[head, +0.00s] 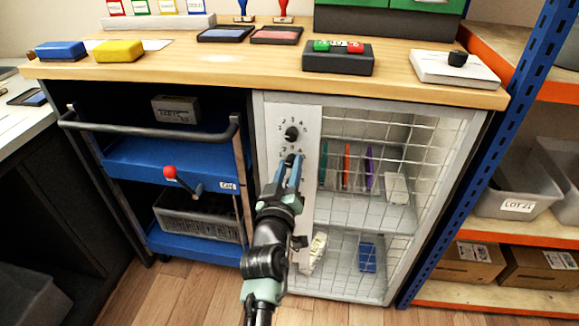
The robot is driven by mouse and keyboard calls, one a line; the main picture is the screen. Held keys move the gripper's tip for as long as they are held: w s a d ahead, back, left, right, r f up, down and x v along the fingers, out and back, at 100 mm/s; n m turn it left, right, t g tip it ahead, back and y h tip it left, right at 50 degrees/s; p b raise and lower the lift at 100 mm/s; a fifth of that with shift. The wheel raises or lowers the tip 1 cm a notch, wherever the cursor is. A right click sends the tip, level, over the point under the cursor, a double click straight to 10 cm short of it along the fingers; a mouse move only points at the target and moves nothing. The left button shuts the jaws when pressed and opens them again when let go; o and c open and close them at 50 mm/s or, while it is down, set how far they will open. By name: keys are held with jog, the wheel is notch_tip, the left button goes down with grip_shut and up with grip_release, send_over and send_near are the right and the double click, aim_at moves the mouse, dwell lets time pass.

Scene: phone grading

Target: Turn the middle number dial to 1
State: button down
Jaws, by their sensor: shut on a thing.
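A white panel (311,122) on the left of the wire-mesh cabinet carries number dials. The upper dial (292,133) is a black knob ringed by small numerals and is in clear view. My gripper (294,158) is at the panel just below it, its light-blue fingers shut on the middle dial. That dial is mostly hidden by the fingers, with a few numerals showing above it. Its pointer and setting cannot be read. My arm covers the panel below, so any lower dial is hidden.
The mesh cabinet (365,228) right of the panel holds upright coloured phones. A blue cart (165,158) with a dark handle and a red-knobbed lever (170,172) stands close on the left. The wooden worktop (225,72) overhangs above; a blue rack post (480,140) stands right.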

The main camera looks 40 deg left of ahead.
jog(key=c, duration=0.6)
grip_release()
jog(key=p+v, duration=0.1)
jog(key=v, duration=1.2)
jog(key=shift+w, duration=0.1)
